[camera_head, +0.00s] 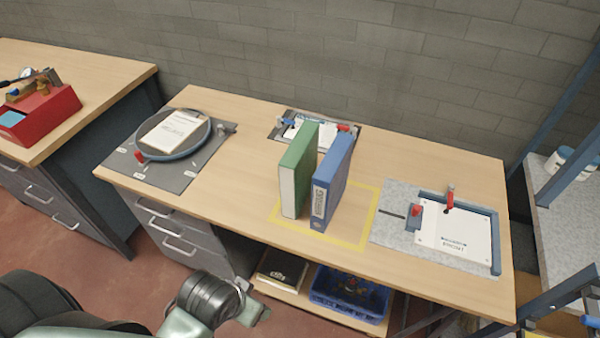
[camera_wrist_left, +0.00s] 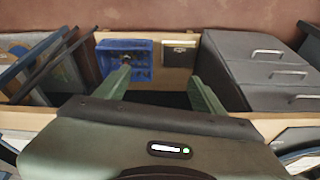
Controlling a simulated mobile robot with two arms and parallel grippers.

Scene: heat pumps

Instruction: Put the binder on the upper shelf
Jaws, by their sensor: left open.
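A green binder (camera_head: 297,172) and a blue binder (camera_head: 331,183) stand upright side by side, a small gap between them, inside a yellow outlined square on the workbench (camera_head: 240,165). At the right edge stands a blue-posted rack; its grey upper board (camera_head: 564,205) carries white jars, and a lower level is partly visible. My left gripper (camera_head: 254,312) is low in front of the bench, well apart from both binders. In the left wrist view my left gripper (camera_wrist_left: 159,82) has its fingers spread with nothing between them. My right gripper is not in view.
Another fixture (camera_head: 455,235) holds a white sheet at right. A blue crate (camera_head: 350,292) and a dark box (camera_head: 282,267) sit under the bench.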

